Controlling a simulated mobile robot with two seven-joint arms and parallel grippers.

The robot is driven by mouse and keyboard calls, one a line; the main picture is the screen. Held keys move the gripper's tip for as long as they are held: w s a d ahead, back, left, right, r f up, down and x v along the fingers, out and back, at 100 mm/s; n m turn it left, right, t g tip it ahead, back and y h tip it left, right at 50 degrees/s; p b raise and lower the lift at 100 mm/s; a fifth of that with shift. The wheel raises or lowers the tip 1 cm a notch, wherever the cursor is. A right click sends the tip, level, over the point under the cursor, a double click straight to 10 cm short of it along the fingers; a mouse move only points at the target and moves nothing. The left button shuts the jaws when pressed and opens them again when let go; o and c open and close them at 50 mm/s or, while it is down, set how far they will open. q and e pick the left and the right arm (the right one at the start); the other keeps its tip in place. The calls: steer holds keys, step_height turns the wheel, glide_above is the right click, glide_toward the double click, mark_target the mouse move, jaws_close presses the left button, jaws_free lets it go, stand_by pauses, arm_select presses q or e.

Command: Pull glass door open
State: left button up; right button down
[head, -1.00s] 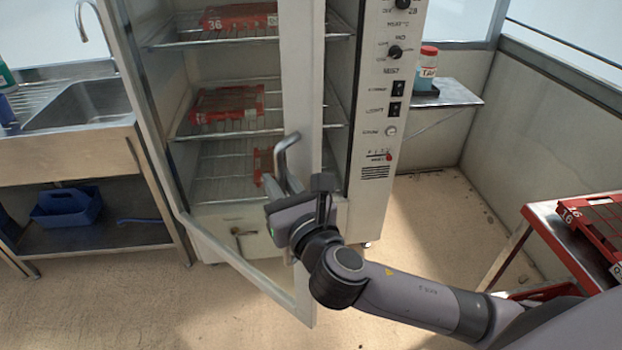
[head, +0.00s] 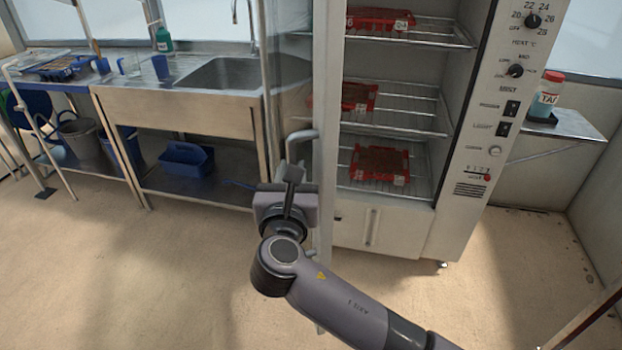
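The glass door (head: 325,100) of the white cabinet stands swung out and is seen nearly edge-on. Its metal bar handle (head: 301,134) is on the door's outer edge. My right gripper (head: 291,178) is at the handle, its fingers closed around the bar; the gripper body hides the middle of the handle. My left gripper is not in view. Inside the open cabinet (head: 400,228), red trays with brown fill sit on wire shelves, one tray (head: 380,163) on the lowest.
A steel sink bench (head: 180,109) with a blue caddy (head: 187,159) on its lower shelf stands left of the door. The control panel (head: 505,110) is on the cabinet's right. A small side shelf (head: 560,138) holds a red-capped jar (head: 546,94). The floor in front is clear.

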steer(key=shift+a+r, duration=0.1)
steer(key=shift+a, duration=0.4)
steer(key=c, duration=1.2)
jaws_free()
steer(key=shift+s, duration=0.1)
steer(key=shift+s+a, duration=0.15)
steer(key=shift+s, duration=3.35)
